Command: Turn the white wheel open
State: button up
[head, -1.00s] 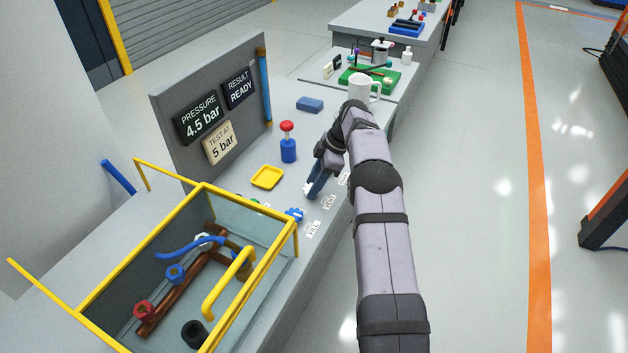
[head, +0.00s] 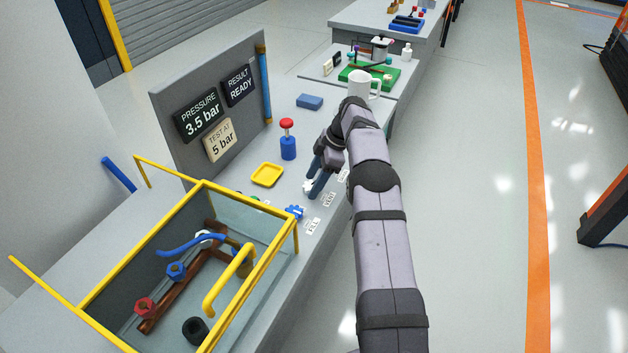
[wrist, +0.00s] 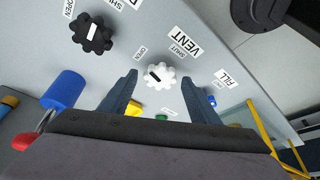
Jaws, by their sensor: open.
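The white wheel (wrist: 160,76) with a black bar mark lies between my two fingers in the wrist view, at the VENT label (wrist: 181,43). Its OPEN label is to its upper left and SHUT to its upper right. The black bar lies off the middle, on its left part. My gripper (wrist: 159,78) is open, a finger on each side of the wheel with gaps showing. In the head view only a bit of the white wheel (head: 307,186) shows beside my fingers. The pressure display (head: 201,116) reads 3.5 bar.
A black wheel (wrist: 92,33) is left of the white one in the wrist view. A blue wheel (head: 294,212) stands by the FILL label. A yellow-framed tank (head: 203,186), a yellow tray (head: 267,175) and a blue post with a red knob (head: 288,142) are close by.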

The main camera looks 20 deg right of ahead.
jog(key=shift+r, duration=0.1)
jog(key=v, duration=0.7)
jog(key=shift+d, duration=0.1)
